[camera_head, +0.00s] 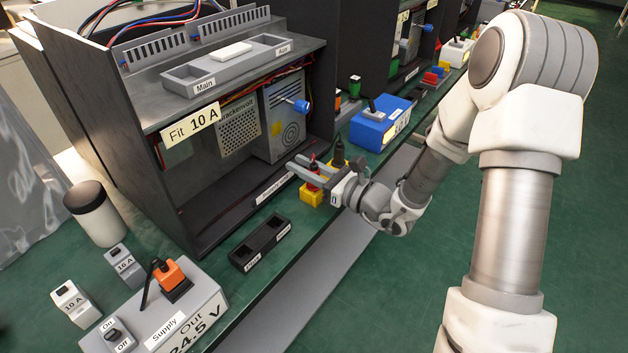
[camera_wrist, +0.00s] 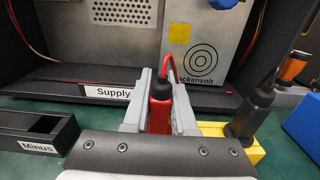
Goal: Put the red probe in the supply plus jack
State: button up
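The red probe (camera_head: 314,166) stands upright over a small yellow block (camera_head: 311,196). In the wrist view the red probe (camera_wrist: 160,112), with a dark collar, fills the narrow gap between the grey fingers of my gripper (camera_wrist: 160,98). My gripper (camera_head: 306,174) looks shut on it in the head view too. Whether its lower end is still in the block is hidden. A black probe (camera_head: 339,154) stands just right of it. A low black two-compartment block (camera_head: 261,243) lies to the left on the bench. Its label nearest my gripper reads "Minus" in the wrist view; its other label is unreadable.
The open dark cabinet (camera_head: 185,205) stands behind, with a "Supply" label (camera_wrist: 107,92) on its front sill. A grey supply box (camera_head: 180,305) with an orange plug is at lower left. A blue box (camera_head: 380,126) stands to the right. The bench's front edge runs close by.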

grip_shut()
jog(key=shift+r, duration=0.1)
